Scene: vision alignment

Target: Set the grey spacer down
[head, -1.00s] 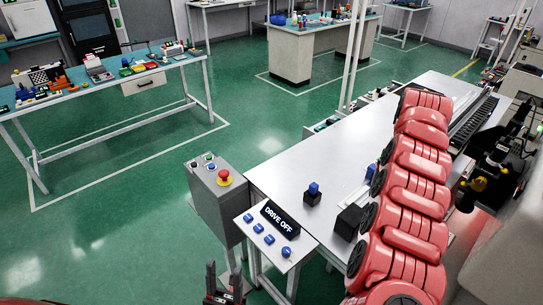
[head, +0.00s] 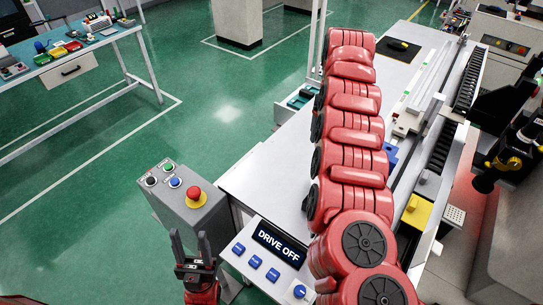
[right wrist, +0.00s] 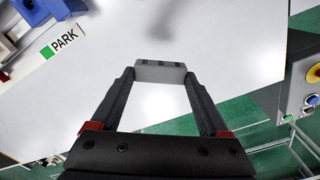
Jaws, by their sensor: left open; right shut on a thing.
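The grey spacer (right wrist: 160,72) is a small block between the fingertips of my right gripper (right wrist: 161,78) in the right wrist view. The gripper is shut on it, over the pale tabletop (right wrist: 235,50). A soft shadow falls on the surface beyond the spacer; I cannot tell the exact height. In the head view my red right arm hides the right gripper and the spacer. My left gripper (head: 190,246) is open and empty, low in the head view, beside the bench's near end.
A "PARK" label (right wrist: 64,42) lies on the surface in the right wrist view. In the head view, a control box with a red button (head: 195,195) and a "DRIVE OFF" panel (head: 279,243) stand at the bench's near end. A yellow block (head: 415,212) is right of my arm.

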